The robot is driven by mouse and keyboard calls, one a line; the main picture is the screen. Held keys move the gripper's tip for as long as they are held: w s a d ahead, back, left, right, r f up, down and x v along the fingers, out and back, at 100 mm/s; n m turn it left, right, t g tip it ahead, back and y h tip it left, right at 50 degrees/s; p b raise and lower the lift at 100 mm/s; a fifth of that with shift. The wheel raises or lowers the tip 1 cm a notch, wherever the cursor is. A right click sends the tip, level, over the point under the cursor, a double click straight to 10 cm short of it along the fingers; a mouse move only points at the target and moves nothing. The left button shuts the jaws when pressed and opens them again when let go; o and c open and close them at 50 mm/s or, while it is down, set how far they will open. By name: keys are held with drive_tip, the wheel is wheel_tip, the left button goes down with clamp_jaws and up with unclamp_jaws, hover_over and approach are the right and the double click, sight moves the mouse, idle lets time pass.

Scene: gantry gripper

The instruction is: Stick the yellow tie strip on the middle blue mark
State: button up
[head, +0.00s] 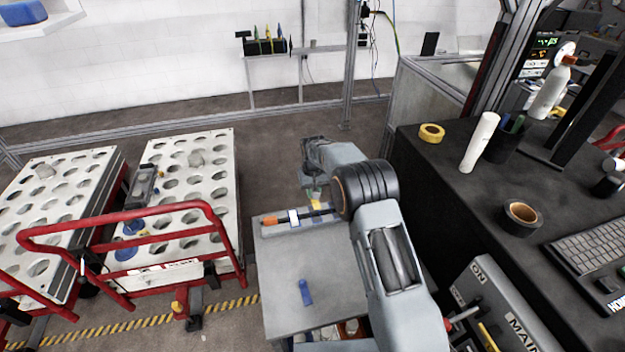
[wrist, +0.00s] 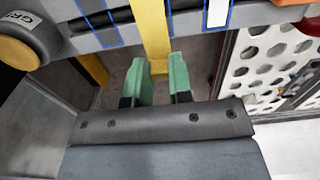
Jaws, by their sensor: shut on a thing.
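My gripper (wrist: 160,75) has green fingers and is shut on the yellow tie strip (wrist: 150,28). The strip runs from between the fingers up across the grey holder (wrist: 136,34). In the wrist view it lies over the middle mark, with a blue edge line showing beside it; I cannot tell whether it touches the surface. A white strip (wrist: 218,12) lies in the right one. In the head view my gripper (head: 314,192) is above the holder's far side, with the yellow strip (head: 318,204) just below it.
A blue strip (head: 305,292) lies on the grey table (head: 280,270); the surface around it is clear. The dark rod on the holder has an orange end (head: 269,221). White perforated carts with red rails (head: 185,210) stand left. A black desk (head: 460,200) stands right.

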sight(313, 202)
drive_tip(key=shift+w+d, duration=0.1)
drive_tip(key=shift+w, duration=0.25)
drive_tip(key=shift+s, duration=0.15)
drive_tip(key=shift+f+b, duration=2.5)
drive_tip(key=shift+f, duration=0.8)
drive_tip(key=shift+f+b, duration=0.15)
drive_tip(key=shift+b, duration=0.15)
drive_tip(key=o, duration=1.3)
drive_tip(key=shift+c, duration=0.2)
